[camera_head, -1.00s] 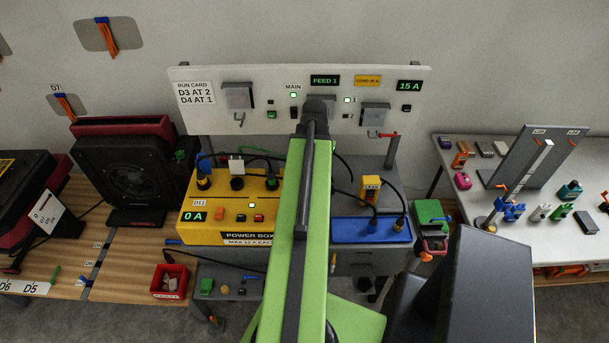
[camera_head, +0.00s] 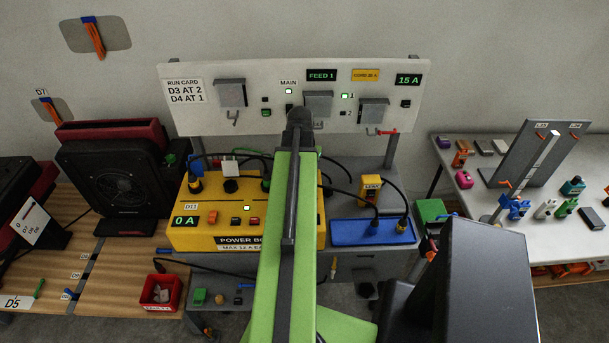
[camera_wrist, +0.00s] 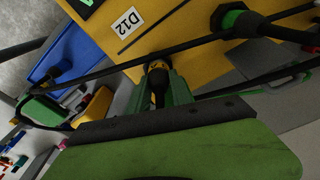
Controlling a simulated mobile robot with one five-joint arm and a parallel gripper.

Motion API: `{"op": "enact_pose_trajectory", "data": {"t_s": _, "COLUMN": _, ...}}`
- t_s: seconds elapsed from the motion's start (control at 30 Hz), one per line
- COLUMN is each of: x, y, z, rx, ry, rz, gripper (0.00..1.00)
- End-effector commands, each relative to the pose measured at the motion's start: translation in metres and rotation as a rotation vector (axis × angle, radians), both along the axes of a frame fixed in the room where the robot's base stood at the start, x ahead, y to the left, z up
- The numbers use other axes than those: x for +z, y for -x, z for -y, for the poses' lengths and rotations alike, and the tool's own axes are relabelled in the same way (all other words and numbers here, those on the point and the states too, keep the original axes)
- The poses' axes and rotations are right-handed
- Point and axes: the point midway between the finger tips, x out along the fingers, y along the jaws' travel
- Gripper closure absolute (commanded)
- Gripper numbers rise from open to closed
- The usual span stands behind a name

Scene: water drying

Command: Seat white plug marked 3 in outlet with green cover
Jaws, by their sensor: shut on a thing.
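In the wrist view my gripper (camera_wrist: 158,92) has its green fingers closed around a black plug with yellow parts (camera_wrist: 157,76), at the edge of the yellow power box (camera_wrist: 190,28). Whether its tip is in a socket is hidden. A black plug with a green collar (camera_wrist: 236,18) is on the box top. In the head view my arm covers the gripper and part of the power box (camera_head: 190,236). A white block (camera_head: 230,168) shows above a black plug there. I cannot make out a mark 3 or identify the outlet with the green cover.
Black cables cross the box and the wrist view. A blue tray (camera_head: 345,233) with plugs and a yellow tester (camera_head: 371,187) stand right of the box. A red bin (camera_head: 172,286) sits at left. The upright panel (camera_head: 270,75) rises behind.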

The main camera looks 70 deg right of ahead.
Motion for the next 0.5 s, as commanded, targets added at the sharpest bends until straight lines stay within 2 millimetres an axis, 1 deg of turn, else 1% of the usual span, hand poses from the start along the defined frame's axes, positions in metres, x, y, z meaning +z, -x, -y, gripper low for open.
{"op": "enact_pose_trajectory", "data": {"t_s": 0.07, "x": -0.0043, "y": 0.0006, "z": 0.0004, "rx": -0.001, "ry": 0.000, "rz": 0.000, "gripper": 1.00}}
{"op": "enact_pose_trajectory", "data": {"t_s": 0.1, "x": -0.0024, "y": 0.0008, "z": 0.0005, "rx": -0.001, "ry": 0.000, "rz": 0.000, "gripper": 0.69}}
{"op": "enact_pose_trajectory", "data": {"t_s": 0.23, "x": -0.0021, "y": 0.0011, "z": 0.0007, "rx": -0.002, "ry": 0.000, "rz": 0.000, "gripper": 0.52}}
{"op": "enact_pose_trajectory", "data": {"t_s": 0.5, "x": -0.0019, "y": 0.0015, "z": 0.0008, "rx": -0.002, "ry": 0.000, "rz": 0.000, "gripper": 0.52}}
